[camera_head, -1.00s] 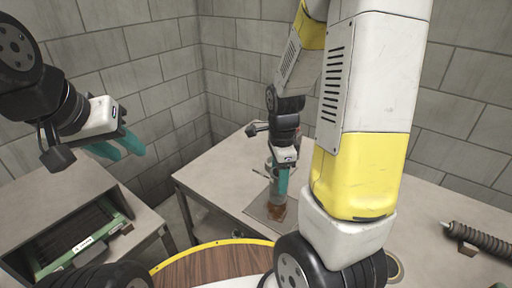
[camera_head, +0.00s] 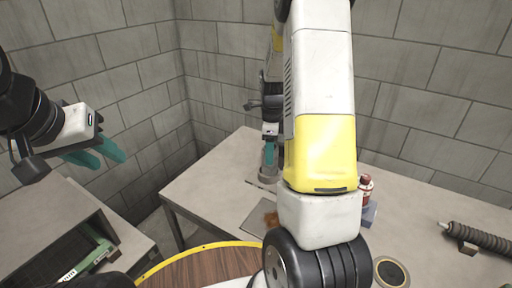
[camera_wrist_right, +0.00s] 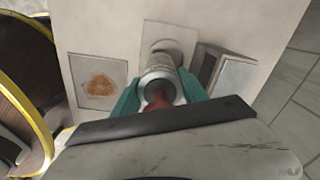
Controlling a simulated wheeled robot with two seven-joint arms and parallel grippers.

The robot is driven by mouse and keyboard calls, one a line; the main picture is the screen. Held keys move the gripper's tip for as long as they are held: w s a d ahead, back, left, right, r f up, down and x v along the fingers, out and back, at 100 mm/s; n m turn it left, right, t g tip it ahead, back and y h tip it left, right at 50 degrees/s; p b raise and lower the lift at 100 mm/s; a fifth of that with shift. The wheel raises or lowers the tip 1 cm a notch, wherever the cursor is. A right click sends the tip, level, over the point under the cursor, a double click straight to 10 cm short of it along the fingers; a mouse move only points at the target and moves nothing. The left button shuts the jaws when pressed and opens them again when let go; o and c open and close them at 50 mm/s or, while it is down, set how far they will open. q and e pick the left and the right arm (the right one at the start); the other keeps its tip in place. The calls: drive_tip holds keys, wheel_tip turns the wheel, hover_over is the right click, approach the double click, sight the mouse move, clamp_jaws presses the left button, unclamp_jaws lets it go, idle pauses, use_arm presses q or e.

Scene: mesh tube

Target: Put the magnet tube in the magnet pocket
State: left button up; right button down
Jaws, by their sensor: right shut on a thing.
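My right gripper (camera_wrist_right: 160,98) is shut on a grey metal tube (camera_wrist_right: 160,70) with a red end, seemingly the magnet tube. In the head view the right gripper (camera_head: 269,157) stands over the table with the grey tube (camera_head: 267,174) below its teal fingers. In the right wrist view the tube's far end lies over a pale square plate (camera_wrist_right: 184,37); I cannot tell whether it touches. That plate may be the magnet pocket, but its middle is hidden by the tube. My left gripper (camera_head: 95,153) is open and empty at the left, away from the table.
A grey plate with a rusty stain (camera_head: 258,213) lies nearer me; an open grey box (camera_wrist_right: 232,76) stands beside the tube. A red item (camera_head: 366,186), a round disc (camera_head: 391,272) and a ribbed dark tube (camera_head: 480,240) are to the right. A green-edged tray (camera_head: 85,262) is at left.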

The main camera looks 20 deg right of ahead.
drive_tip(key=shift+w+d+f, duration=0.1)
drive_tip(key=shift+w+d, duration=0.1)
drive_tip(key=shift+w, duration=0.6)
drive_tip(key=shift+f, duration=1.75)
drive_tip(key=shift+f, duration=0.15)
drive_tip(key=c, duration=0.6)
unclamp_jaws()
